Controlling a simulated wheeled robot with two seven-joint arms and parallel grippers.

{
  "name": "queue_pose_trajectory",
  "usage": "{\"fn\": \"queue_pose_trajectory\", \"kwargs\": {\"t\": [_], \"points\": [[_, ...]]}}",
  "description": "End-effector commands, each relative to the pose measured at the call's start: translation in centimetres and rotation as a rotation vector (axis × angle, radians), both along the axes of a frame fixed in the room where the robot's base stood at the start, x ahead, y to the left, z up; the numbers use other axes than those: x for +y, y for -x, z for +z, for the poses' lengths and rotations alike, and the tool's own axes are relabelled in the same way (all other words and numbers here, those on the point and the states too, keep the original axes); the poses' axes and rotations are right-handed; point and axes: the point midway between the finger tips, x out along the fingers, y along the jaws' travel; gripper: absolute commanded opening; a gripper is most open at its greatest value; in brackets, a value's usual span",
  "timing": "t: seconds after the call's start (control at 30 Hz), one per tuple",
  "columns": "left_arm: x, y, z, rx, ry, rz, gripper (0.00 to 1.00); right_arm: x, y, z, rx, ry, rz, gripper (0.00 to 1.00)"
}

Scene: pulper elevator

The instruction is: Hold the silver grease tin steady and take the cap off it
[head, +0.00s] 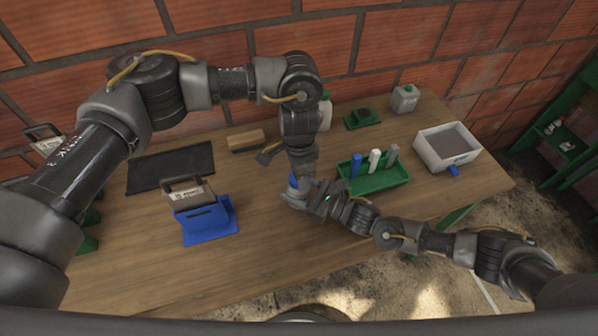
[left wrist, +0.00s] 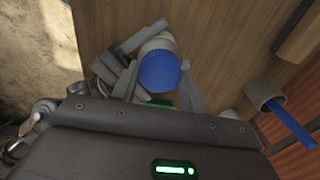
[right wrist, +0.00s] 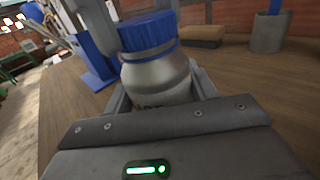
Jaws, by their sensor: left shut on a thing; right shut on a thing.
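The silver grease tin (right wrist: 160,78) stands upright at the table's front middle, its body with dark lettering filling the middle of the right wrist view. Its blue cap (right wrist: 147,30) is on top; in the left wrist view the cap (left wrist: 160,72) is seen from above. My right gripper (head: 312,199) comes in from the right and is shut on the tin's body. My left gripper (left wrist: 162,88) comes down from above and is shut on the blue cap. In the head view the tin is mostly hidden by the grippers, with a bit of blue showing.
A green tray (head: 380,184) with upright blue, white and grey pieces is just right of the tin. A blue stand (head: 208,220) is to the left. A wooden brush (head: 246,139), a black mat (head: 150,168) and a white box (head: 431,150) lie farther out. The front-left tabletop is clear.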

Motion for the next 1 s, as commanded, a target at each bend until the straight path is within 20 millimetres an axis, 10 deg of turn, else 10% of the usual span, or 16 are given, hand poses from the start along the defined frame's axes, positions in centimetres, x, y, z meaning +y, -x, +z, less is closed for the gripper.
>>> {"fn": "queue_pose_trajectory", "kwargs": {"t": [0.27, 1.0], "points": [[-0.02, 0.09, -0.04, 0.003, 0.000, 0.415, 0.17, -0.19, 0.02, -0.45, 0.006, 0.009, -0.003, 0.00], [0.12, 0.07, 0.15, 0.002, -0.001, 0.407, 0.17, -0.19, 0.05, -0.44, 0.005, 0.010, -0.002, 0.00]]}}
